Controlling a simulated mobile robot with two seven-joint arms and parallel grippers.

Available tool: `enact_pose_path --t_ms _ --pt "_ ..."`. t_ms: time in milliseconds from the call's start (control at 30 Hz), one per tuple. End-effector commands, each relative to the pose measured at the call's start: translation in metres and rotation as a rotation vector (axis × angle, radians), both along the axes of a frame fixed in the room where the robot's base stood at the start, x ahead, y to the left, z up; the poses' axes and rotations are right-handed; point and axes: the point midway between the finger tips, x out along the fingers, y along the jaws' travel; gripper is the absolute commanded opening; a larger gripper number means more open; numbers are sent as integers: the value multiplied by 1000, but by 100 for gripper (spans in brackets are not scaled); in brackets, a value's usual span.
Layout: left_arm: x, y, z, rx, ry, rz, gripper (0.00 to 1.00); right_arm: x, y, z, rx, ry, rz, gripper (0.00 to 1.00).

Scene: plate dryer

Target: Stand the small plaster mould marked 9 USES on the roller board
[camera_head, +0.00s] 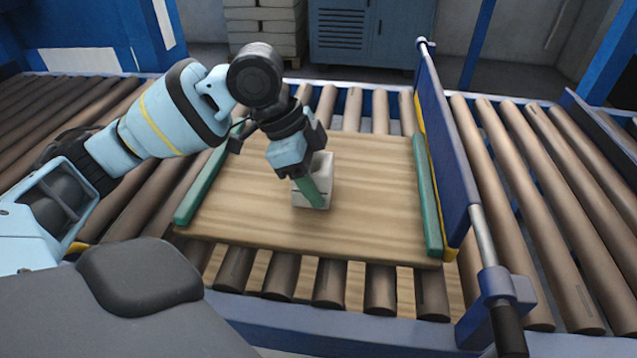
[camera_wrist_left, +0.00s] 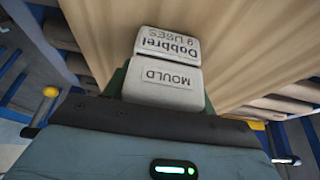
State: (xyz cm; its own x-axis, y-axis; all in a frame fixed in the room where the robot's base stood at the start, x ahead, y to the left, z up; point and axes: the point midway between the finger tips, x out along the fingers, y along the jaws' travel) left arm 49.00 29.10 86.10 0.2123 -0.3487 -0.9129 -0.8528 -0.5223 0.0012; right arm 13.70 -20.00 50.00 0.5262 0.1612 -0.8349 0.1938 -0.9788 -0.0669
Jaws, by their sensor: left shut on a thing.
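The small plaster mould (camera_head: 326,176) is a whitish block over the middle of the wooden roller board (camera_head: 250,218). In the left wrist view the mould (camera_wrist_left: 164,78) shows the words "MOULD" and "9 USES", upside down in the picture. My left gripper (camera_head: 313,190) reaches down from above and is shut on the mould. One green finger crosses its face; the other is mostly hidden. The mould's lower end is at or just above the board; I cannot tell whether they touch. My right gripper is not in view.
Green strips (camera_head: 203,186) edge the board on both sides. A blue upright barrier (camera_head: 445,140) with a metal rail stands along the board's right side. Brown rollers (camera_head: 570,220) run on both sides and in front. The board around the mould is clear.

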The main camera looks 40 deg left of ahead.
Motion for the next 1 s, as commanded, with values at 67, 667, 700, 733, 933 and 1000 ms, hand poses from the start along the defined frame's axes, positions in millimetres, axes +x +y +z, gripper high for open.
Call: enact_pose_path --t_ms 67,667,700,733,933,1000 --pt "0 0 2 0 -4 0 24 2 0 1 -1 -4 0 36" --pt "0 0 -1 0 -2 1 78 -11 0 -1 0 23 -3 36" --pt "0 0 -1 0 -2 1 78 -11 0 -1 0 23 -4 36" --pt "0 0 -1 0 -2 1 78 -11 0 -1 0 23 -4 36" --pt "-1 4 11 1 -5 2 78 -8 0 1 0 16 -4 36" --pt "-4 8 22 0 -6 3 78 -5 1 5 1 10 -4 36"
